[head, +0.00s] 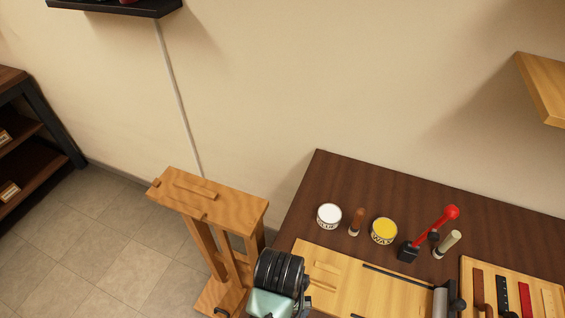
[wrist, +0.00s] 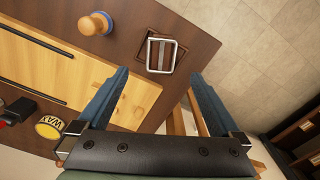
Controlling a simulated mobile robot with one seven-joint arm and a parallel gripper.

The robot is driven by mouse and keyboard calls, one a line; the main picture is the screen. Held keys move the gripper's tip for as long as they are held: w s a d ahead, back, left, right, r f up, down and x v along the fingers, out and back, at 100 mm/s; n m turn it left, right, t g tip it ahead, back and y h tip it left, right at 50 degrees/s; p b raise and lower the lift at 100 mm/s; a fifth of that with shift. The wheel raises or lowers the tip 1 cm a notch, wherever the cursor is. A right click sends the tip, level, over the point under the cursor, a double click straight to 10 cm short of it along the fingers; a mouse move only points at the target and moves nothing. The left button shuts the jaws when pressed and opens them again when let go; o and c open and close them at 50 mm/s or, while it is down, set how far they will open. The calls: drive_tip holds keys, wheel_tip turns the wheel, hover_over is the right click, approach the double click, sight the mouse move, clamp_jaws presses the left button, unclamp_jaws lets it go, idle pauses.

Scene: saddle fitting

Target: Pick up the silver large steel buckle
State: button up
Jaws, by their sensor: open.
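The silver large steel buckle (wrist: 161,55) shows in the wrist view as a rectangular metal frame with a middle bar. It lies on the dark brown table near its edge, on or over a dark brown square piece (wrist: 168,48). My gripper (wrist: 158,82) is open and empty, its two blue fingers spread apart. The buckle appears beyond the fingertips, roughly between their lines, with no contact visible. In the head view my wrist and arm show at the bottom centre, and I cannot make out the buckle there.
A wooden-handled round tool (wrist: 95,23) stands near the buckle. A light wooden board (head: 345,283) lies on the dark table (head: 330,180). A glue tin (head: 329,216), a wax tin (head: 384,231) and a red-handled tool (head: 437,226) stand behind it. A wooden stand (head: 222,205) is at the left.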

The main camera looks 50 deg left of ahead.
wheel_tip(320, 180, down, 3)
drive_tip(key=shift+w+f, duration=0.15)
drive_tip(key=shift+f, duration=0.05)
drive_tip(key=shift+s+d+f+p, duration=0.1)
drive_tip(key=shift+f+p, duration=0.1)
drive_tip(key=shift+f, duration=0.7)
drive_tip(key=shift+s+a+f+p, duration=0.1)
drive_tip(key=shift+s+f+p, duration=0.1)
drive_tip(key=shift+f, duration=0.65)
drive_tip(key=shift+s+d+f+p, duration=0.1)
drive_tip(key=shift+f+p, duration=0.1)
drive_tip(key=shift+f, duration=0.7)
drive_tip(key=shift+c, duration=0.3)
drive_tip(key=c, duration=1.4)
